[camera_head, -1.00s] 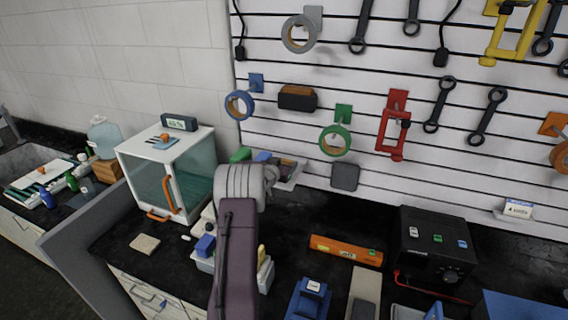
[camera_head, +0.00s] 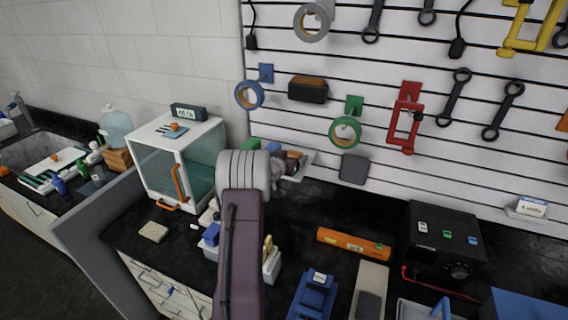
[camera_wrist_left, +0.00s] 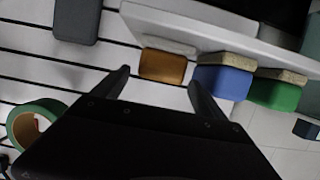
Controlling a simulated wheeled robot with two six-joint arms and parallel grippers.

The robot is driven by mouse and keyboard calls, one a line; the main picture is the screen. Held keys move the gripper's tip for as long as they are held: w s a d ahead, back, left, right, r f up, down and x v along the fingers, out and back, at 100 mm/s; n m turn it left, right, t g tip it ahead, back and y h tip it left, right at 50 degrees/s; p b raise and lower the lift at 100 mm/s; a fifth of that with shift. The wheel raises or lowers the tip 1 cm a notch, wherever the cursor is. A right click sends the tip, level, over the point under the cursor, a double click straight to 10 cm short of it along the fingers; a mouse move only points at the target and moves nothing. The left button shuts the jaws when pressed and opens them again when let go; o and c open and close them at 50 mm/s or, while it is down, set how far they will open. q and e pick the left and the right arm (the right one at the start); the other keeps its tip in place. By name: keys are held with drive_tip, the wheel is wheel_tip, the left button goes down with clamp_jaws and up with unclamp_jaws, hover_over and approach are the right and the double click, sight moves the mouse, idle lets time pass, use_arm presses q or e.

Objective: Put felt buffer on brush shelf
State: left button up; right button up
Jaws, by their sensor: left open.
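A small white wall shelf (camera_head: 306,158), which looks like the brush shelf, shows upside down in the left wrist view (camera_wrist_left: 190,30). On it stand a blue brush (camera_wrist_left: 223,80) and a green brush (camera_wrist_left: 274,94), both with tan bristles. An orange-brown block (camera_wrist_left: 162,66), which may be the felt buffer, sits at the shelf beside the blue brush. My left gripper (camera_wrist_left: 157,82) is open, its fingertips on either side of the block with gaps. In the head view my left arm hides much of the shelf and the left gripper. My right gripper is not in view.
A brown-and-black block (camera_head: 308,89) is on the slatted wall above the shelf. A grey pad (camera_head: 353,169) and a green tape roll (camera_head: 345,131) hang right of the shelf. A glass-sided cabinet (camera_head: 180,165) stands left. An orange level (camera_head: 354,243) lies on the counter.

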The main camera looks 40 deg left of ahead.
use_arm(q)
drive_tip(key=b+v, duration=0.1)
drive_tip(key=v, duration=0.8)
drive_tip(key=shift+s, duration=0.1)
drive_tip(key=s+d+f+m+g+h, duration=0.1)
drive_tip(key=s+d+f+g, duration=0.3)
drive_tip(key=d, duration=0.5)
drive_tip(key=s+d+f+g+h, duration=0.2)
drive_tip(key=d+f+g, duration=0.1)
drive_tip(key=d+f, duration=0.5)
drive_tip(key=s+d+f+m+g+h+b, duration=0.1)
drive_tip(key=s+d+f+g, duration=0.1)
drive_tip(key=s+d, duration=0.5)
drive_tip(key=s+d+f+m+g+b, duration=0.1)
drive_tip(key=s+d+f+g+b, duration=0.1)
drive_tip(key=s+d, duration=0.5)
wheel_tip(320, 180, down, 2)
drive_tip(key=shift+s+f+g+h, duration=0.1)
drive_tip(key=shift+s+g+h, duration=0.3)
drive_tip(key=shift+s+g, duration=0.6)
